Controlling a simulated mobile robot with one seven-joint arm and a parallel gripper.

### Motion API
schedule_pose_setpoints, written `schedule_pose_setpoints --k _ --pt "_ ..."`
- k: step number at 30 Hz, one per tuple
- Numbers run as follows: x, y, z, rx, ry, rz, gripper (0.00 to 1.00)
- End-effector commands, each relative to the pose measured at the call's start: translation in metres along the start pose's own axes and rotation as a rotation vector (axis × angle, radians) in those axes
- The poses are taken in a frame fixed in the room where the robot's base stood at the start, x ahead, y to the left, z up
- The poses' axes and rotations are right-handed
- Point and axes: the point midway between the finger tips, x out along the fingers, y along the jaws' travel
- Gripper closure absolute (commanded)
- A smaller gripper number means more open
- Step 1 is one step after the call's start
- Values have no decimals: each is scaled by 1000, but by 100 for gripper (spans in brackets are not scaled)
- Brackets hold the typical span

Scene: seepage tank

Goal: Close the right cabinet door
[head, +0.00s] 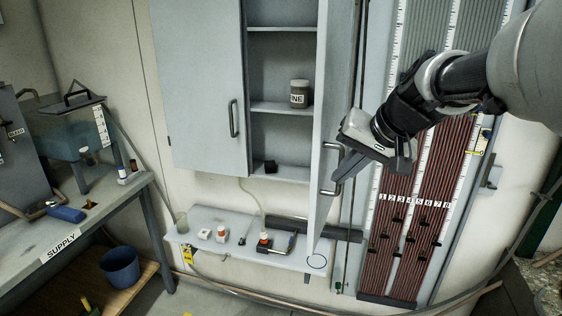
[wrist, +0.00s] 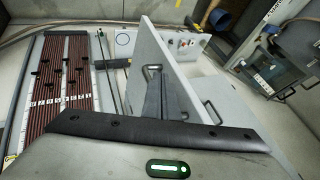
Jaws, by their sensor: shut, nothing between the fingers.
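The right cabinet door (head: 321,110) stands open, swung outward and seen nearly edge-on. Its handle (head: 331,168) is on the side facing my gripper (head: 338,178). My gripper is shut and empty, close to the handle on the door's outer side; I cannot tell whether it touches. In the wrist view the door panel (wrist: 175,50) rises just beyond the shut fingers (wrist: 166,100), with the handle (wrist: 153,72) near the fingertips. The left cabinet door (head: 200,85) is closed. The grey cabinet interior (head: 280,70) is exposed.
A labelled jar (head: 299,93) and a small black block (head: 270,167) sit on the cabinet shelves. A small shelf with fittings (head: 225,245) is below. The striped tube panel (head: 425,210) stands right of the door. A supply table (head: 110,215) is at left.

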Motion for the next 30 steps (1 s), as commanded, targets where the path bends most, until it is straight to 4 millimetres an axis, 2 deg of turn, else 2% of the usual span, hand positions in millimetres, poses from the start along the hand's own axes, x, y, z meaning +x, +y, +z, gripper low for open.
schedule_pose_setpoints --k 3,10,24,30 --pt "24 0 1 1 -4 0 100" --pt "51 0 1 0 -2 0 100" --pt "56 -1 1 -1 0 0 100" --pt "60 -11 1 -3 -2 0 100"
